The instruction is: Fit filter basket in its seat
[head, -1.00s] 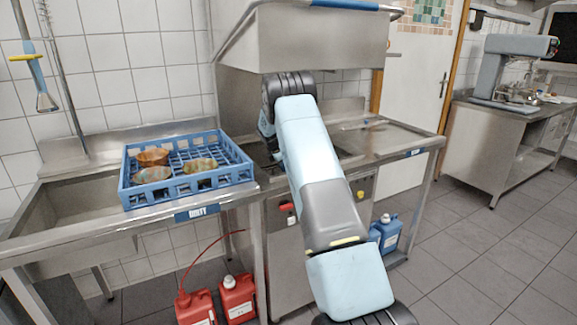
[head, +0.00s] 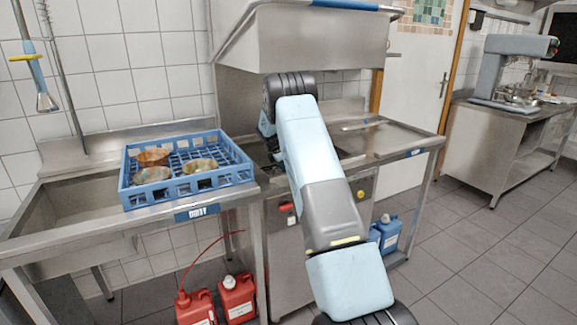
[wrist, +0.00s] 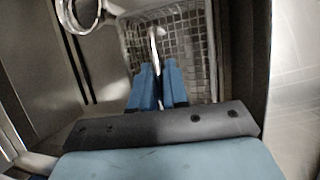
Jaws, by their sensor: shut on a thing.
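The filter basket (wrist: 187,48) shows in the wrist view as a grey mesh box with a pale upright handle at its middle. My gripper (wrist: 158,70), with blue fingers, is shut on that handle. In the head view my arm reaches into the open dishwasher (head: 318,40) under its raised hood, and hides the gripper and basket there. The seat is not clearly visible; I cannot tell whether the basket rests in it or hangs above it.
In the wrist view a round metal ring (wrist: 80,12) is at upper left, close to the basket, with steel walls at both sides. A blue rack (head: 165,197) with bowls stands on the left counter. The right counter (head: 385,140) is mostly clear.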

